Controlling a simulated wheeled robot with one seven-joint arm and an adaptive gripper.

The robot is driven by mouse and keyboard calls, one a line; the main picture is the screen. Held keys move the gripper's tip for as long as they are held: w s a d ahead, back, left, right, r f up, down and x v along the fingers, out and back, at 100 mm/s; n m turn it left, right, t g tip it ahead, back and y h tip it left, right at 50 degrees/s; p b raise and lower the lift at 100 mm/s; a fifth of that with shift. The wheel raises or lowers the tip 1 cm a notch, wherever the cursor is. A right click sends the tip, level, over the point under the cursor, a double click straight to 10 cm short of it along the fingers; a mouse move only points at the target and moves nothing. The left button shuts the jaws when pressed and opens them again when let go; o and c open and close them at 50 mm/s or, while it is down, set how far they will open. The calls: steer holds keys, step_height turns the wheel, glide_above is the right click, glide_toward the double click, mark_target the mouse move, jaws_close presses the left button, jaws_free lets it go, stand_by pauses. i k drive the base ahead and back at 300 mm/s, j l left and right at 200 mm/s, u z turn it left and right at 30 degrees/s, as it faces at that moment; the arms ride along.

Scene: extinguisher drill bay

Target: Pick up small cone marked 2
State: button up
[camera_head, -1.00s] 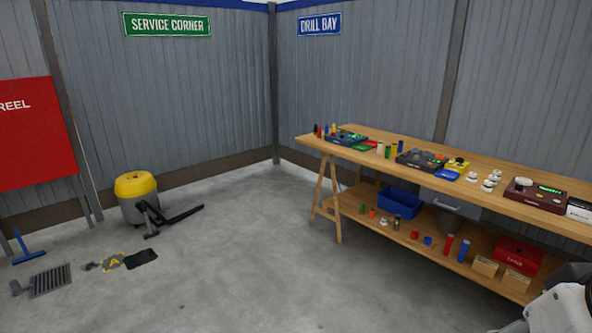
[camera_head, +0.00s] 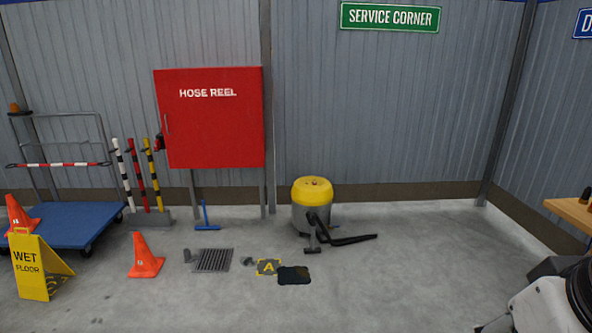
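Two small orange cones show in the head view. One cone (camera_head: 145,256) stands on the floor left of the drain grate. Another cone (camera_head: 19,215) is at the far left, by the blue trolley and behind the wet floor sign. No number can be read on either cone. Part of my arm shows at the lower right. My gripper's fingers are not in the picture.
A yellow wet floor sign (camera_head: 38,266) stands left of the nearer cone. The blue trolley (camera_head: 65,226), striped posts (camera_head: 138,178), hose reel cabinet (camera_head: 215,130) and yellow vacuum (camera_head: 312,205) line the wall. A black patch (camera_head: 294,275) lies on the floor. The front floor is mostly clear.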

mark_target(146, 265)
steer(key=i+u, duration=0.25)
steer(key=i, duration=0.4)
steer(key=i+u, duration=0.25)
steer(key=i, duration=0.35)
steer(key=i+l+u, duration=0.25)
steer(key=i, duration=0.4)
steer(key=i+j+u, duration=0.3)
steer(key=i+u, duration=0.2)
steer(key=i, duration=0.15)
steer(key=i+u, duration=0.5)
steer(key=i, duration=0.15)
steer(key=i+l+u, duration=0.2)
steer(key=i+u, duration=0.3)
steer(key=i, duration=0.2)
steer(key=i+l+u, duration=0.1)
steer(key=i+u, duration=0.15)
steer(key=i, duration=0.9)
